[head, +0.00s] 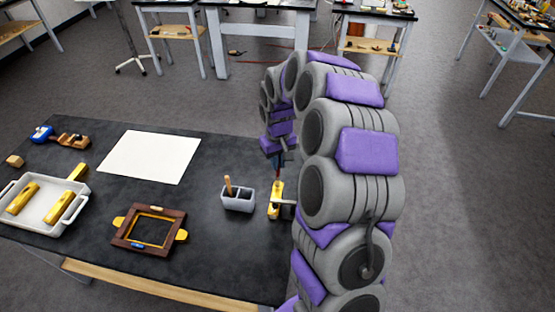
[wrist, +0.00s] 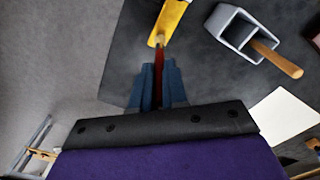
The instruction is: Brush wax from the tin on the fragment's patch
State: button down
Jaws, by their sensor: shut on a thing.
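My gripper (head: 279,160) points down over the right end of the dark table. In the wrist view its blue fingers (wrist: 157,92) are shut on a thin dark red handle (wrist: 158,64), seemingly a brush, with a pale tip. A gold piece (head: 275,199), perhaps the fragment, is near the right table edge, just below the gripper. It also shows in the wrist view (wrist: 172,20), and the pale tip overlaps its near end; I cannot tell whether they touch. No patch can be made out. I cannot identify a wax tin.
A grey two-compartment holder (head: 238,203) with a wooden stick (head: 228,186) stands left of the gold piece. Further left are a dark wooden frame (head: 122,240) with gold tabs, a white sheet (head: 150,157), a white tray (head: 80,206) with gold pieces, and a blue-and-wood tool (head: 62,136).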

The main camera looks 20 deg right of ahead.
jog(key=shift+f, duration=0.4)
jog(key=shift+a, duration=0.1)
